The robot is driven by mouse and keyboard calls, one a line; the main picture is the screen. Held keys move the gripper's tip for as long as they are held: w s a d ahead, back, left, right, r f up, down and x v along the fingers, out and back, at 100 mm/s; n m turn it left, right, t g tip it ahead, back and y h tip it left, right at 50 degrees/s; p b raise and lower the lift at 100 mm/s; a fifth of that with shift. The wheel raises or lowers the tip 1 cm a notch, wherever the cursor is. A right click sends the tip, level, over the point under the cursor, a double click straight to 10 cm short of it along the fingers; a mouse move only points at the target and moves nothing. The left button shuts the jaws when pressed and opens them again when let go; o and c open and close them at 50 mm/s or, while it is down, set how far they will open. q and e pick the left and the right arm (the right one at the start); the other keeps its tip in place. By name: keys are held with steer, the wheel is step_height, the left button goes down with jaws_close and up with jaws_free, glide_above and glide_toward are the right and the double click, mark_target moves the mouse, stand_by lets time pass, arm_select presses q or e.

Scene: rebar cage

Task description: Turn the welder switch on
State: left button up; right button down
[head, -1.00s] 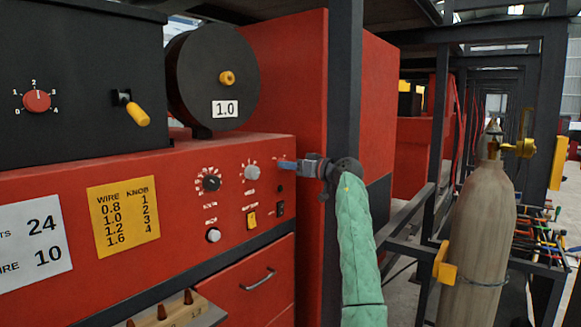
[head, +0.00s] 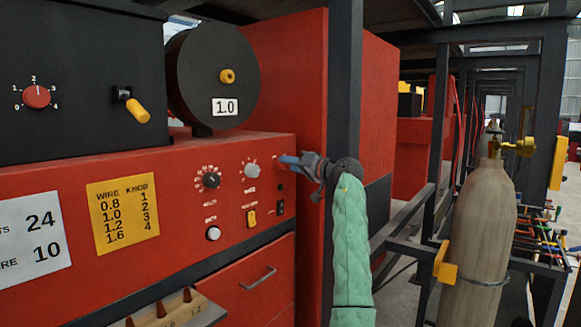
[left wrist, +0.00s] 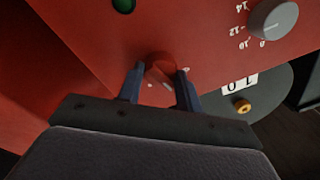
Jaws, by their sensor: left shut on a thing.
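The red welder panel (head: 130,185) carries a row of controls. My left gripper (head: 287,160) is at the panel's upper right corner, its blue-grey fingers pointing left at the face. In the left wrist view the fingers (left wrist: 161,85) are on either side of a small red round knob (left wrist: 162,70) with a pale mark, and are shut on it. In the head view the gripper hides this knob. My right gripper is not in view.
A grey knob (head: 251,171) and a black knob (head: 211,180) are left of my gripper. A dark post (head: 344,90) stands close behind my wrist. A wire reel (head: 205,75) sits on top. A gas cylinder (head: 484,230) stands at the right.

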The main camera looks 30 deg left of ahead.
arm_select(q)
steer(key=m+p, duration=0.3)
steer(key=m, duration=0.8)
steer(key=shift+t, duration=0.3)
steer(key=shift+f+m+p, duration=0.15)
steer(key=shift+m+p, duration=0.4)
steer(key=shift+m, duration=0.55)
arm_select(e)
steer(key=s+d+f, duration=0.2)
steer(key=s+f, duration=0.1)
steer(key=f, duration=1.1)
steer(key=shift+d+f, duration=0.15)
arm_select(q)
steer(key=o, duration=1)
steer(key=d+b, duration=0.1)
steer(key=d, duration=0.1)
steer(key=d+b, duration=0.1)
steer(key=d, duration=0.2)
steer(key=d+b, duration=0.1)
steer(key=d, duration=0.1)
steer(key=shift+s+d+f, duration=0.25)
steer(key=shift+s+d, duration=0.05)
steer(key=shift+d, duration=0.1)
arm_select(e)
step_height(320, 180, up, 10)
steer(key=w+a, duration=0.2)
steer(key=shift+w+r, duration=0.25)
